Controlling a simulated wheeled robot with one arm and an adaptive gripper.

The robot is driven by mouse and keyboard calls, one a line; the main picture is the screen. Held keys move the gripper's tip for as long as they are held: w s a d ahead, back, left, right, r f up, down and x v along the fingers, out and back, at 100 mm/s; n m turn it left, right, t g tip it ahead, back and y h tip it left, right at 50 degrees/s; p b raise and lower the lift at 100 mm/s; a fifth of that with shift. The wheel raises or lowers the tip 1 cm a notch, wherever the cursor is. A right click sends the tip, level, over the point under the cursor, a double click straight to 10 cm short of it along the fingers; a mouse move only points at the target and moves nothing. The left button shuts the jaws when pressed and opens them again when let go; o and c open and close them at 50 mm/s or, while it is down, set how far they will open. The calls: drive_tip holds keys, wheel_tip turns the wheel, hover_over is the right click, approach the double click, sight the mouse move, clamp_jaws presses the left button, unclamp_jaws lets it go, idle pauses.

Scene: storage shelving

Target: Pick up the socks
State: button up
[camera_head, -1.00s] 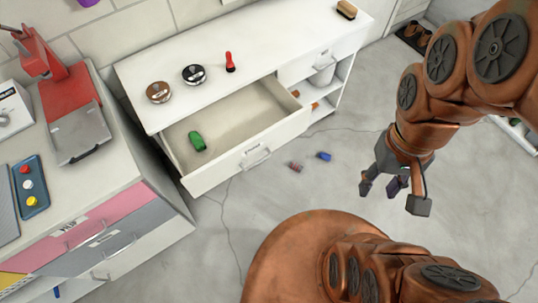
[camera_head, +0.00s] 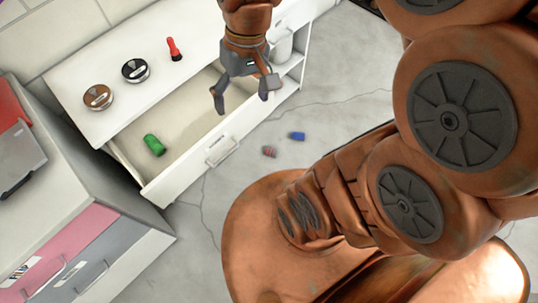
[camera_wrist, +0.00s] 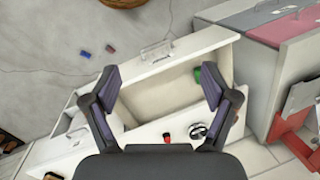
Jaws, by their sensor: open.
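No item is plainly recognisable as socks; several small rolled items could be them. A green roll (camera_head: 154,145) lies in the open white drawer (camera_head: 190,160), and it also shows in the wrist view (camera_wrist: 197,75). A blue roll (camera_head: 297,136) and a pinkish striped roll (camera_head: 269,152) lie on the floor in front of the drawer. The wrist view shows the blue roll (camera_wrist: 86,54) and the pinkish roll (camera_wrist: 110,48) too. My gripper (camera_head: 244,92) is open and empty above the right part of the drawer. Its spread fingers frame the drawer in the wrist view (camera_wrist: 160,88).
Two round tins (camera_head: 98,97) (camera_head: 135,70) and a red-handled item (camera_head: 175,49) stand on the white cabinet top (camera_head: 75,75). A cabinet with pink and grey drawers (camera_head: 75,240) stands at the left. The cracked grey floor is mostly clear around the rolls.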

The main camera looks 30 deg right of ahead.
drive_tip(key=w+d+f+m+t+y+b, duration=0.15)
drive_tip(key=w+d+f+b, duration=0.25)
drive_tip(key=w+f+b, duration=0.5)
drive_tip(key=w+d+f+m+t+y+b, duration=0.1)
drive_tip(key=w+d+f+t+y+b, duration=0.15)
drive_tip(key=w+f+b, duration=0.8)
drive_tip(key=w+d+f+m+t+b, duration=0.35)
drive_tip(key=w+d+f+b, duration=0.85)
drive_tip(key=d+f, duration=0.5)
drive_tip(key=m+t+y+b, duration=0.2)
drive_tip(key=m+t+b, duration=0.2)
drive_tip(key=m+b, duration=1.55)
approach(271, 151)
drive_tip(key=w+f+m+p, duration=0.1)
drive_tip(key=w+a+f+m, duration=0.1)
drive_tip(key=shift+a+f+p, duration=0.25)
drive_tip(key=shift+f+p, duration=0.1)
drive_tip(key=shift+p, duration=0.05)
drive_tip(key=shift+w+a+f+b, duration=0.3)
drive_tip(key=shift+w+f, duration=0.05)
drive_tip(key=shift+f, duration=0.05)
drive_tip(key=shift+r+b+x, duration=0.2)
drive_tip(key=shift+b+x, duration=1.7)
drive_tip(key=shift+x, duration=1.35)
drive_tip(key=shift+w, duration=0.2)
drive_tip(key=c, duration=1.3)
